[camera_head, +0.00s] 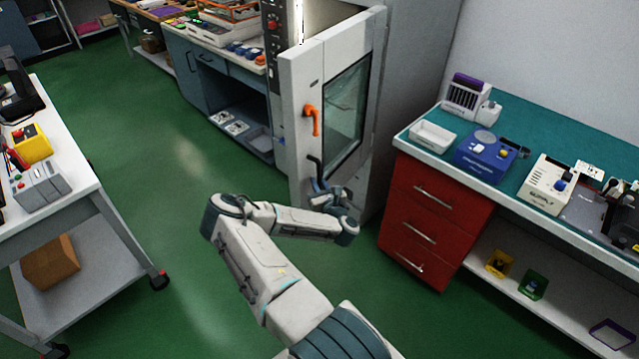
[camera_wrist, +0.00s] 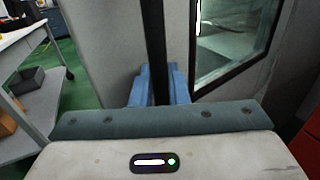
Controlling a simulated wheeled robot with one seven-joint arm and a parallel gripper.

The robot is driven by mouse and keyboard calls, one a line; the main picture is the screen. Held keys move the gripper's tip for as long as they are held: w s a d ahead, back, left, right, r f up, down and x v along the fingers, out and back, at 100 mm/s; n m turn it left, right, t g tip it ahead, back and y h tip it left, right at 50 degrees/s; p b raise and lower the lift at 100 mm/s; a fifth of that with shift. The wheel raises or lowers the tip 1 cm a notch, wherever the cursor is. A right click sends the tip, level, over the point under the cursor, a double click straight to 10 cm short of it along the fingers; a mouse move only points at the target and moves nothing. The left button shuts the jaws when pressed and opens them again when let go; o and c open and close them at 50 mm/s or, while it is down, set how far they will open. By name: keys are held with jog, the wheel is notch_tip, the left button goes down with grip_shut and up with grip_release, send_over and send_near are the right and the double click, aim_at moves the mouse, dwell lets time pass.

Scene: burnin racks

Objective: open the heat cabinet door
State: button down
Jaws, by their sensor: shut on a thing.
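The heat cabinet door (camera_head: 299,85) is pale grey with a dark-framed window (camera_head: 344,115) and an orange lever (camera_head: 312,119). It stands partly open, and a bright lit strip of the cabinet interior (camera_head: 299,22) shows above its top edge. My gripper (camera_head: 322,187) is at the lower part of the door, shut on the black handle (camera_head: 314,163). In the wrist view the black handle (camera_wrist: 156,45) runs upright between the blue fingers (camera_wrist: 155,88), with the door window (camera_wrist: 228,35) to the right. The fingertips are partly hidden in the head view.
A red drawer unit (camera_head: 432,213) under the teal-topped bench (camera_head: 540,150) stands close to the right of my gripper. A blue workbench (camera_head: 215,82) is behind the door to the left. A white cart (camera_head: 82,185) is at far left. Green floor (camera_head: 165,150) is clear between cart and door.

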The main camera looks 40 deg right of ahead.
jog(key=shift+a, duration=0.1)
jog(key=c, duration=1.5)
grip_release()
jog(key=shift+s, duration=0.1)
jog(key=shift+s, duration=0.1)
jog(key=b+v, duration=0.2)
jog(key=v, duration=1.1)
jog(key=shift+s+a, duration=0.15)
jog(key=shift+s, duration=0.15)
